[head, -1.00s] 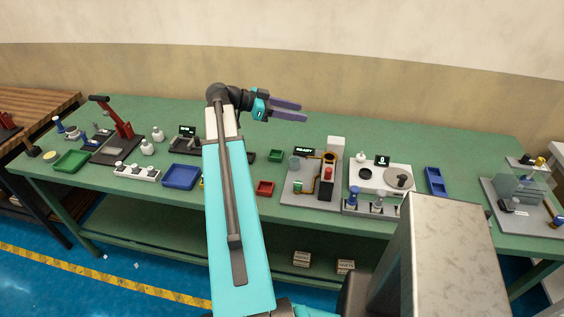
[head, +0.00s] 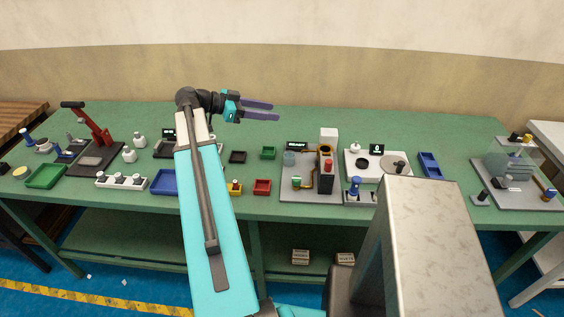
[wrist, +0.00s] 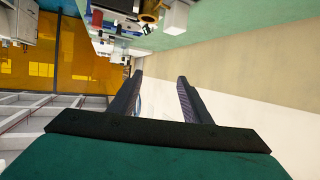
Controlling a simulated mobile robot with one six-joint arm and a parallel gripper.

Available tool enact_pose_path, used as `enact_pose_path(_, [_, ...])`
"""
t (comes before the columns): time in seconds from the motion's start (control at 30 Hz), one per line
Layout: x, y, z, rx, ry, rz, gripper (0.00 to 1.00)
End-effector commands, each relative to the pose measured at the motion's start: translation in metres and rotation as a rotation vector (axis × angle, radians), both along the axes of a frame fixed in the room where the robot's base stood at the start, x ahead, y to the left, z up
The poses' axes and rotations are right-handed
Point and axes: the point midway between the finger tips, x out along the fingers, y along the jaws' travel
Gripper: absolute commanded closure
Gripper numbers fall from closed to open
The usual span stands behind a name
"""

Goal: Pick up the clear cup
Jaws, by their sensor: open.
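A see-through bluish cup (head: 289,158), which looks like the clear cup, stands on the left part of a grey station plate (head: 300,196) on the green table. It is small in the head view, and its contents cannot be made out. My gripper (head: 275,111) is open and empty, held up over the back of the table, pointing right. It is well above and behind the cup, apart from it. In the wrist view my two dark fingers (wrist: 160,77) are spread with nothing between them. I cannot make out the cup there.
Beside the cup the plate carries a copper-coloured pipe, a dark block with a red top (head: 327,178) and a white box (head: 328,136). A white scale-like unit (head: 372,158) stands to the right. Red (head: 262,187), green (head: 268,153) and black (head: 237,157) trays lie to the left.

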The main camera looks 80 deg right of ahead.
Motion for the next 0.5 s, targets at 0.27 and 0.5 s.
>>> enact_pose_path(0.27, [0.006,0.002,-0.029,0.0,0.0,0.009,0.56])
enact_pose_path(0.5, [0.01,0.004,-0.07,0.0,0.0,0.015,0.56])
